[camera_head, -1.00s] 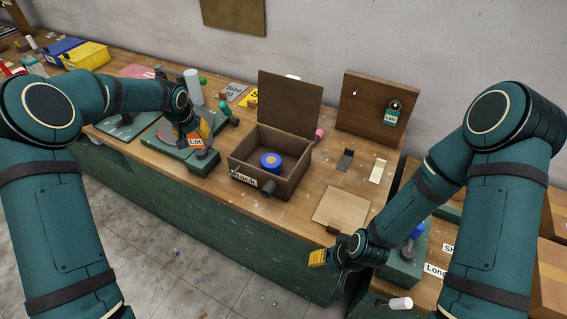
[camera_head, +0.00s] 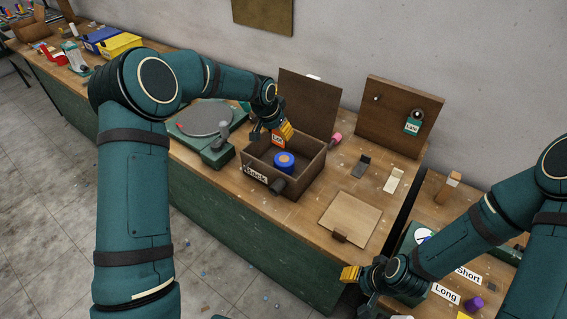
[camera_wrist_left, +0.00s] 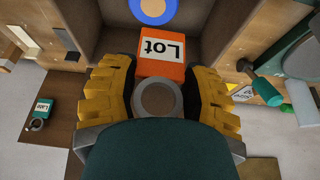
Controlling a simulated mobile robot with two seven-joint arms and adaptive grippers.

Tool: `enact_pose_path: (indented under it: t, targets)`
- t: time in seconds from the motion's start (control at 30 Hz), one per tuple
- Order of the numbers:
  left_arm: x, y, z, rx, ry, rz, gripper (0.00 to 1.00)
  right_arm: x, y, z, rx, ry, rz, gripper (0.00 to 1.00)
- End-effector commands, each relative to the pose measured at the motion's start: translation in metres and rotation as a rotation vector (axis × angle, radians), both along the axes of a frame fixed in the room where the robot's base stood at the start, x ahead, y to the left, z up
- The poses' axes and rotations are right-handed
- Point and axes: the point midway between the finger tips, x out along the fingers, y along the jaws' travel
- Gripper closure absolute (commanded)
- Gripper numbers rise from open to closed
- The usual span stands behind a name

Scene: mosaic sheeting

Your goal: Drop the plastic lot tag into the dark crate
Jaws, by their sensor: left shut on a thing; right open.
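The plastic lot tag (camera_head: 278,140) is orange with a white "Lot" label, and it also shows in the left wrist view (camera_wrist_left: 161,55). My left gripper (camera_head: 285,132) is shut on it, with yellow fingers on both sides of the tag (camera_wrist_left: 160,88). It holds the tag over the back part of the dark crate (camera_head: 309,174), a brown open box with a raised lid and a label on its front. A blue roll (camera_head: 284,161) with a tan centre lies inside the crate. My right gripper (camera_head: 350,274) is open and empty, in front of the bench at the lower right.
The crate's lid (camera_head: 308,102) stands upright behind it. A brown board (camera_head: 388,117) with a teal "Late" tag stands to the right. A turntable device (camera_head: 205,120) is left of the crate. A flat tan board (camera_head: 350,218) lies at the front right.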

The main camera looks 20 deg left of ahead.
Motion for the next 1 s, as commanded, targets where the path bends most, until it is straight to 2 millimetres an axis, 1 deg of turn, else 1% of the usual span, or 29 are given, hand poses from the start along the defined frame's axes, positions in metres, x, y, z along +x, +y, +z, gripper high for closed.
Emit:
enact_pose_path:
  t: [0.03,0.3,0.43,0.67,0.7,0.77,1.0]
  targets:
    - [0.000,0.000,-0.009,0.000,0.001,0.000,0.69,0.000,0.000,-0.007,-0.001,0.000,0.000,0.53]
    - [0.000,0.000,-0.037,0.000,0.000,0.000,0.69,0.000,0.001,-0.024,-0.005,0.001,-0.001,0.53]
    - [0.000,0.000,-0.042,0.000,0.000,0.001,0.69,0.001,0.001,-0.026,-0.005,0.001,-0.001,0.53]
    - [0.000,0.000,-0.041,-0.001,-0.001,0.001,0.69,0.001,0.001,-0.025,-0.005,0.001,-0.001,0.53]
    - [0.000,0.000,-0.041,-0.001,-0.001,0.001,0.35,0.001,0.001,-0.025,-0.005,0.001,-0.001,0.53]
    - [0.000,0.000,-0.041,-0.001,-0.001,0.001,0.16,0.001,0.001,-0.025,-0.005,0.001,-0.001,0.53]
    - [0.000,0.000,-0.041,0.000,0.000,0.001,0.16,0.001,0.001,-0.025,-0.005,0.001,-0.001,0.53]
